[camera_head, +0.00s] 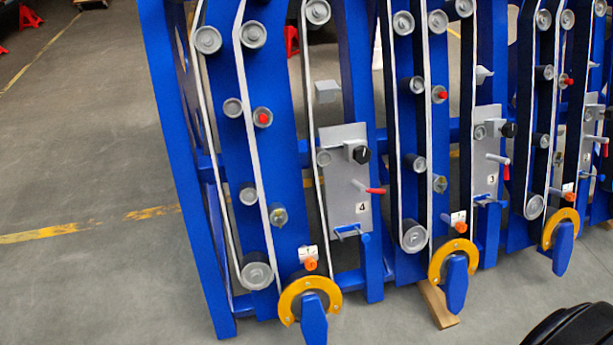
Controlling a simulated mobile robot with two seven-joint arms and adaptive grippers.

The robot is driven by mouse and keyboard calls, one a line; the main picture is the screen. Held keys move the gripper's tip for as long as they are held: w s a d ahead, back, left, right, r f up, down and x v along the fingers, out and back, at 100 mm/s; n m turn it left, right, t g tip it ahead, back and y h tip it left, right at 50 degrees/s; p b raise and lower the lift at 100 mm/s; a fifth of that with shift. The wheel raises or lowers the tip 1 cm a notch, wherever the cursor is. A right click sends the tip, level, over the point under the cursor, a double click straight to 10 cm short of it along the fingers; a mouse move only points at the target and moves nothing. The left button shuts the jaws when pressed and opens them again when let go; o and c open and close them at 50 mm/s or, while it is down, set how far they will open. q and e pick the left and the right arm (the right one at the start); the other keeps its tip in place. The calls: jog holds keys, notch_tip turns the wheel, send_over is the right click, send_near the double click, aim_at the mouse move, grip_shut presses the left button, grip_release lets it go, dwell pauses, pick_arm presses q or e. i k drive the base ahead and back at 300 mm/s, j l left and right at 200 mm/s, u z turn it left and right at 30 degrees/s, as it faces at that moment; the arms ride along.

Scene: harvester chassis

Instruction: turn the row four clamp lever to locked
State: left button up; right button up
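The row four panel (337,205) is a grey plate marked "4" on the blue harvester chassis, near the middle of the head view. Its clamp lever (374,190) is a thin rod with a red tip, pointing right and slightly down. A black knob (361,154) sits above the lever on the same plate. No lock marking is readable. Neither of my grippers shows in this view.
A similar panel marked "3" (486,165) with a red-tipped lever (499,159) is to the right. Yellow rings with blue arms (310,300) protrude low at the front. Belts and rollers flank the panel. The floor (80,150) at left is clear.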

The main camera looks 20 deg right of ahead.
aim_at(374, 191)
jog(key=l+z, duration=0.15)
jog(key=l, duration=0.2)
jog(key=i+l+z, duration=0.15)
jog(key=l, duration=0.2)
jog(key=i+l+z, duration=0.15)
jog(key=l, duration=0.2)
jog(key=l+z, duration=0.15)
jog(key=l, duration=0.2)
jog(key=i, duration=0.05)
